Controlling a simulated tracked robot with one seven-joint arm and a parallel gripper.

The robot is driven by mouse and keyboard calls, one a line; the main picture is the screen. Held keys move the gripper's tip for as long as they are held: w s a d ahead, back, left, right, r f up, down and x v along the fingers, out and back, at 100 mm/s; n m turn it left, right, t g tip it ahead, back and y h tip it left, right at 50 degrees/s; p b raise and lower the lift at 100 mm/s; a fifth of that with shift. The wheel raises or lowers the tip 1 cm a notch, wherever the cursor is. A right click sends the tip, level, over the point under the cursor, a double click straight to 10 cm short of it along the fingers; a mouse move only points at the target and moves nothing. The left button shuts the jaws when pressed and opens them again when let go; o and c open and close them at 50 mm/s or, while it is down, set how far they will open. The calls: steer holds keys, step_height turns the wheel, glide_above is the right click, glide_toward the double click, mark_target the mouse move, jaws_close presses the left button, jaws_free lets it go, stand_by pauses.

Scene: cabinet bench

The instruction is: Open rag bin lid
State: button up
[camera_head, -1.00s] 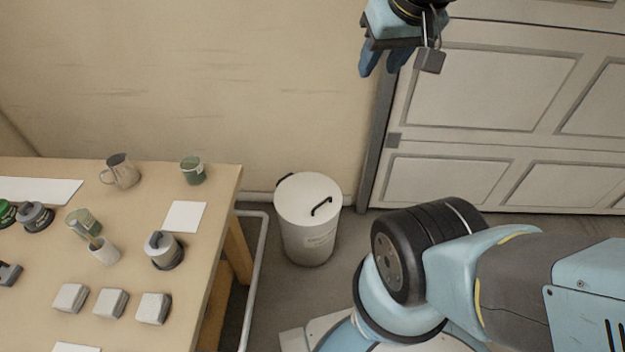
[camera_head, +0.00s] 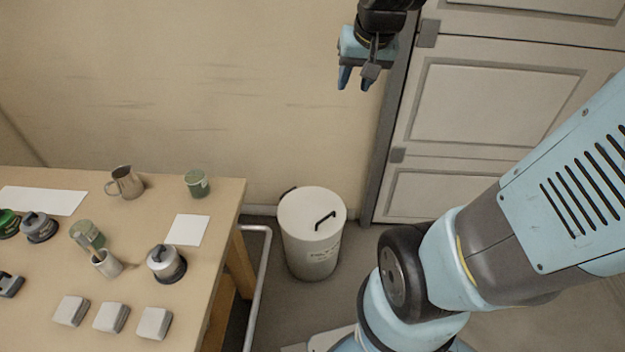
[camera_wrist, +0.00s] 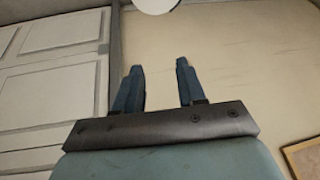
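The rag bin (camera_head: 312,252) is a white cylinder on the floor between the workbench and the door. Its white lid (camera_head: 298,210) lies shut on top, with a black handle (camera_head: 325,219) and a dark hinge part (camera_head: 288,192) at the back left rim. My gripper (camera_head: 355,84) is high above and behind the bin, to its right in the head view, near the wall. Its blue fingers stand apart and empty, and the wrist view shows the gap between them (camera_wrist: 160,85). The bin does not clearly show in the wrist view.
A wooden workbench (camera_head: 225,215) with a jug, cups, tins and several grey blocks stands left of the bin. A pale metal rail (camera_head: 262,290) runs between bench and bin. A panelled door (camera_head: 490,100) with a grey frame is at the right. Air above the bin is clear.

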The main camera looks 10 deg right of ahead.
steer(key=w+f+m, duration=0.2)
steer(key=w+f, duration=0.7)
steer(key=m+g, duration=0.2)
steer(key=m, duration=0.3)
glide_above(326, 218)
steer(key=d, duration=0.1)
step_height(326, 218, down, 26)
steer(key=f+m, duration=0.1)
steer(key=f, duration=0.8)
steer(key=f+m, duration=0.1)
steer(key=f, duration=0.9)
steer(key=a+f+m, duration=0.1)
steer(key=f, duration=0.9)
steer(key=shift+m+g+y, duration=0.3)
steer(key=shift+g, duration=0.1)
jaws_close()
